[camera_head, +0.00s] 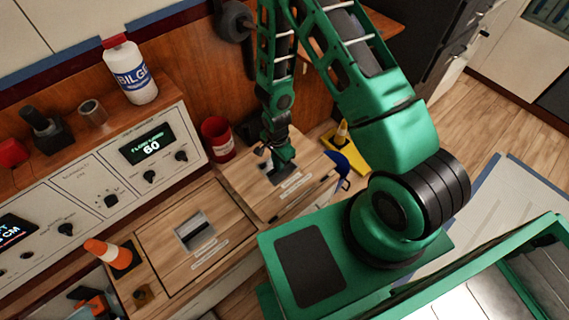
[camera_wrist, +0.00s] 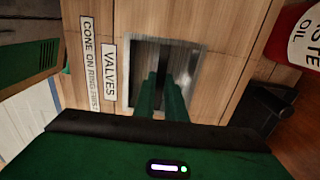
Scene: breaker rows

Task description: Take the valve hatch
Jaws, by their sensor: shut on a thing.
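The valve hatch (camera_head: 243,180) is a wooden panel set in the counter, right of a second hatch. In the wrist view the hatch (camera_wrist: 222,75) has a recessed metal handle (camera_wrist: 130,72) and labels reading "VALVES" (camera_wrist: 109,72) and "CONE ON RING FIRST" (camera_wrist: 90,65). My gripper (camera_head: 284,166) is over it in the head view, partly covering the handle. In the wrist view my green gripper fingers (camera_wrist: 163,88) are close together inside the handle recess, shut on the hatch's handle. The tips' exact contact is hidden in the dark recess.
The second hatch (camera_head: 165,222) lies to the left, with an orange cone (camera_head: 108,253) beside it. A red can (camera_head: 217,140) stands behind the valve hatch. A yellow piece (camera_head: 346,152) with a small cone is at right. Control panels and a "BILGE" bottle (camera_head: 130,72) are at left.

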